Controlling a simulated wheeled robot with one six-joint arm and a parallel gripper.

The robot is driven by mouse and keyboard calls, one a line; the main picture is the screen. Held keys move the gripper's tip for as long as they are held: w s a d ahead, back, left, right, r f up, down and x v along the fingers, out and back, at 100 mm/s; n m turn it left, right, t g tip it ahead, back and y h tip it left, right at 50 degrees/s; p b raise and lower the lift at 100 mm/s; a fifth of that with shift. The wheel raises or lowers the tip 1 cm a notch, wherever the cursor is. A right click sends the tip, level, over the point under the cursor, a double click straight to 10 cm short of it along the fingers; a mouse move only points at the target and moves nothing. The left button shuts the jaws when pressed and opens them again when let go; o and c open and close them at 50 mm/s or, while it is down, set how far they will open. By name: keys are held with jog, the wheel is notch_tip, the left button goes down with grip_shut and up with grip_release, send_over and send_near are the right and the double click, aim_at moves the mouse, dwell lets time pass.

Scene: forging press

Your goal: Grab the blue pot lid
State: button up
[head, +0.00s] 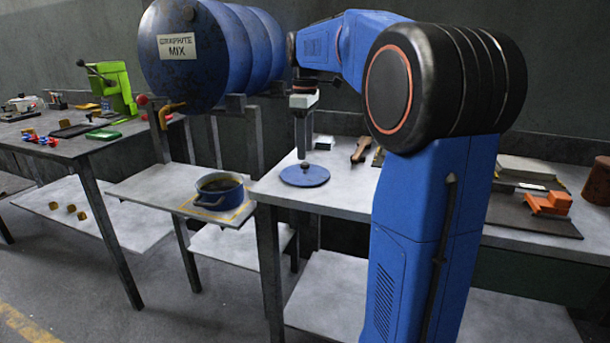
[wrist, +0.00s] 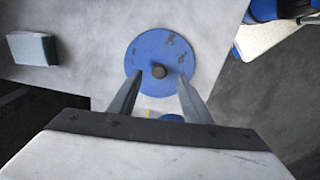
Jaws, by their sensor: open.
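The blue pot lid (head: 304,176) is a flat round disc with a small dark knob, lying on the grey table (head: 340,195) near its left corner. In the wrist view the lid (wrist: 143,54) lies ahead of my fingers, with its knob (wrist: 158,71) near the middle. My gripper (head: 304,150) points down above the lid in the head view. In the wrist view my gripper (wrist: 158,92) is open and empty, its two fingers on either side of the knob's line. I cannot tell the exact height of the fingertips above the lid.
A blue pot (head: 220,190) with dark contents stands on a lower shelf to the left. A large blue graphite drum (head: 205,85) is behind it. A brown-handled tool (head: 361,149) lies behind the lid. A grey-blue block (wrist: 33,48) is at left in the wrist view.

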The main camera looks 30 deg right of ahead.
aim_at(306, 163)
jog(key=shift+d+f, duration=0.1)
jog(key=shift+f, duration=2.25)
jog(key=shift+c, duration=0.7)
grip_shut()
